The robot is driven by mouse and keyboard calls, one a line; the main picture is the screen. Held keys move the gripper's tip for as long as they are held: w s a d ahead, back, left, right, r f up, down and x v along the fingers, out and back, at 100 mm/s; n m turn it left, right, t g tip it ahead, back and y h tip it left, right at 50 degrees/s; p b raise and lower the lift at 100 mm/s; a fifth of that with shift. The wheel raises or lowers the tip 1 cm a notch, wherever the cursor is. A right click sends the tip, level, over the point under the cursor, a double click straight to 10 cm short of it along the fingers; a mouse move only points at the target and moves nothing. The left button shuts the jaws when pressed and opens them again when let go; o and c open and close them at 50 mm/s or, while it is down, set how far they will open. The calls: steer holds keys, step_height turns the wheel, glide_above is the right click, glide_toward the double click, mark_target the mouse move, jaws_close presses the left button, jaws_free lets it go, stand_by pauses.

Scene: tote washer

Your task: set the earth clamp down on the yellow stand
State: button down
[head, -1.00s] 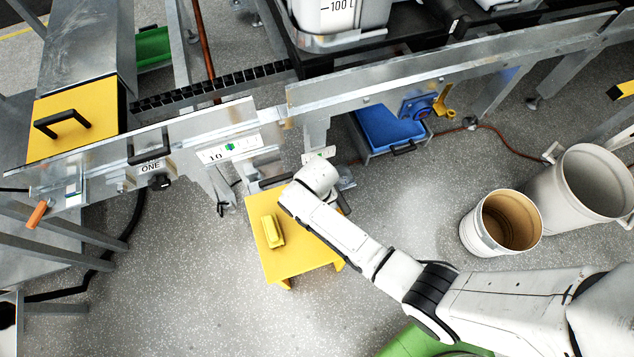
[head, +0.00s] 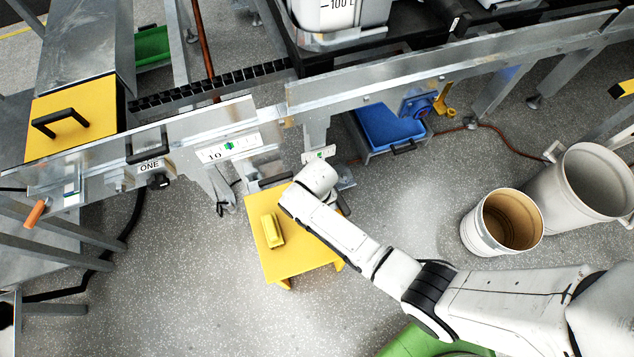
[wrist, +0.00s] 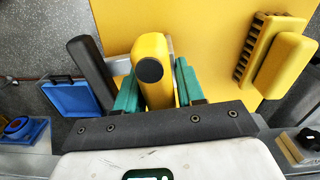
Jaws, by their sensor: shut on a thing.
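The yellow stand (head: 297,262) is a low table with a flat top, below the conveyor frame in the head view. Its top (wrist: 212,45) fills the upper middle of the wrist view. My gripper (wrist: 158,88) is over the stand, its teal pads shut on a yellow piece with a dark round end, which I take as the earth clamp (wrist: 152,47). I cannot tell whether the clamp touches the top. In the head view my arm hides the clamp and the fingers.
A yellow brush (head: 272,231) lies on the stand's left part; it is at right in the wrist view (wrist: 283,68). A blue tray (head: 385,128) is behind, to the right. A white bucket (head: 475,235) stands right of my arm. Bare floor lies left of the stand.

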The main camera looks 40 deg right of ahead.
jaws_free()
stand_by(0.7)
steer(key=shift+r, duration=0.15)
steer(key=shift+r+p, duration=4.45)
steer(key=shift+p, duration=0.15)
